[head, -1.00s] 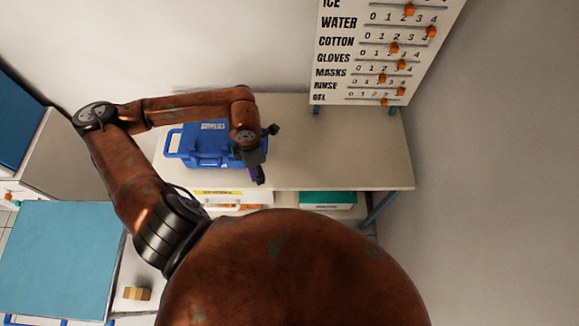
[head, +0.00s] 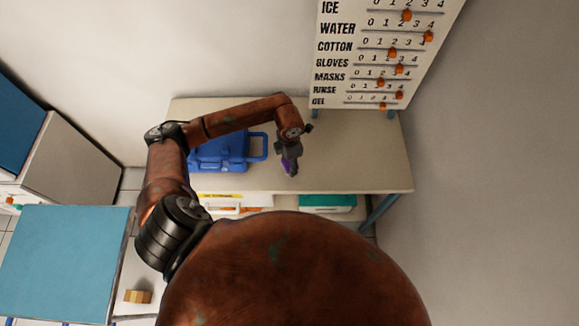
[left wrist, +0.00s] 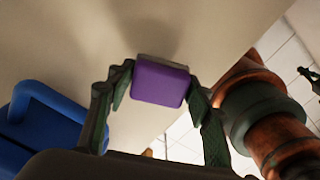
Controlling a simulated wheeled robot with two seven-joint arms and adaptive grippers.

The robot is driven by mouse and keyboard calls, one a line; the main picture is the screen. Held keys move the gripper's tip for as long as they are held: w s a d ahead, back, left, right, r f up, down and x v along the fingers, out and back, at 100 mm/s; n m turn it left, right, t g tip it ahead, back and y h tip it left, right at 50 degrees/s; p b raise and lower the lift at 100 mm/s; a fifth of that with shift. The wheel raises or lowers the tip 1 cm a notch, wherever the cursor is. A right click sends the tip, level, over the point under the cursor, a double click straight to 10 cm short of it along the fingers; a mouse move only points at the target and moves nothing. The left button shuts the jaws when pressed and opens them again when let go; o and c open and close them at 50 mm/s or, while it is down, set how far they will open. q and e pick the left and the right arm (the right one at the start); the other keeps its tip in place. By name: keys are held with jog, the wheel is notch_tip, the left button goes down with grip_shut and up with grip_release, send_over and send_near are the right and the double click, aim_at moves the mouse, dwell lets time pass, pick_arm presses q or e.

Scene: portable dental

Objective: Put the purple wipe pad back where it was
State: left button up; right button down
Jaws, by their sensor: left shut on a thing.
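The purple wipe pad (left wrist: 160,83) is held between the fingers of my left gripper (left wrist: 158,92) in the left wrist view. A pale grey-brown edge shows along its far side. In the head view my left gripper (head: 288,167) is over the beige table, right of the blue case, with a bit of the purple pad (head: 291,168) showing at its fingers. I cannot tell how high the pad is above the table.
The blue case (head: 222,160) stands on the beige table (head: 360,160), whose right part is clear. A sign board with orange sliders (head: 385,55) stands at the back. A teal box (head: 328,201) is below the table's front edge. A wooden block (head: 138,296) lies lower left.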

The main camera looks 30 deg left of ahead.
aim_at(289, 167)
pick_arm(q)
notch_tip(289, 167, down, 3)
jog(key=shift+s+r, duration=0.1)
jog(key=shift+r, duration=0.1)
jog(key=shift+f, duration=0.15)
pick_arm(e)
jog(key=shift+a+r, duration=0.15)
jog(key=shift+a, duration=0.3)
pick_arm(q)
jog(key=shift+f, duration=0.1)
jog(key=o, duration=1.1)
pick_arm(e)
jog(key=shift+d, duration=0.2)
jog(key=shift+d, duration=0.15)
